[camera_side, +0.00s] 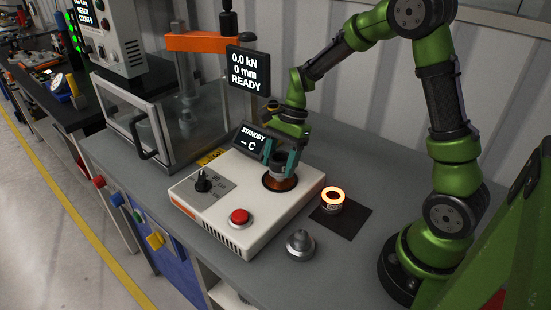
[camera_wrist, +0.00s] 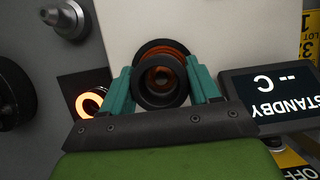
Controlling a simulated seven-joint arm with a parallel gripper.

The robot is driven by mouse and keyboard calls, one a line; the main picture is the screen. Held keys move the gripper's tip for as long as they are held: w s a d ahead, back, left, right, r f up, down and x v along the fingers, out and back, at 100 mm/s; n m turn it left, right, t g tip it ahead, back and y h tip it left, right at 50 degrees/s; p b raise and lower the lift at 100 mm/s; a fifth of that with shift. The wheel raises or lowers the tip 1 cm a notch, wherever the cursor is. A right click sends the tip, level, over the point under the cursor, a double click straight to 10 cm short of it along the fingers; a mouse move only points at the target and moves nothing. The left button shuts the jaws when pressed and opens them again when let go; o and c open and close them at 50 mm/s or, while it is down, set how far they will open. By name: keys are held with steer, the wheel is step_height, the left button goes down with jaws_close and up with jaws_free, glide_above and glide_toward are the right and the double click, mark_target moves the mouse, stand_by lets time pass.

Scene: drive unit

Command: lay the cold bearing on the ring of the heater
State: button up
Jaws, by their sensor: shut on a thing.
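My gripper (camera_side: 280,161) has its teal fingers shut on the cold bearing, a dark grey ring, which shows between them in the wrist view (camera_wrist: 160,98). The white heater (camera_side: 240,222) stands on the bench. Its ring (camera_side: 268,185), dark with a coppery rim, is on the right part of its top; its coppery coil shows behind the bearing in the wrist view (camera_wrist: 163,46). The bearing is over this ring, roughly in line with it. I cannot tell whether they touch. The heater's display (camera_side: 251,140) reads STANDBY and – C.
A glowing orange ring (camera_side: 333,206) sits on a black mat (camera_side: 345,222) right of the heater. A grey stepped metal part (camera_side: 300,246) stands in front of it. A red button (camera_side: 239,217) and black knob (camera_side: 203,180) are on the heater. A press (camera_side: 200,42) stands behind.

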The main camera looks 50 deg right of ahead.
steer(key=shift+f, duration=1.05)
steer(key=shift+f, duration=0.1)
steer(key=o, duration=1.2)
steer(key=shift+o, duration=0.2)
steer(key=v, duration=1.2)
steer(key=s+a+r+n+t+h, duration=0.1)
steer(key=s+a+r+n+t, duration=0.2)
steer(key=s+n, duration=0.4)
steer(key=s+a+r+n+t+h, duration=0.1)
steer(key=s+a+r+n+t, duration=0.3)
steer(key=s+n, duration=0.3)
steer(key=shift+s+a, duration=0.25)
steer(key=shift+a, duration=0.65)
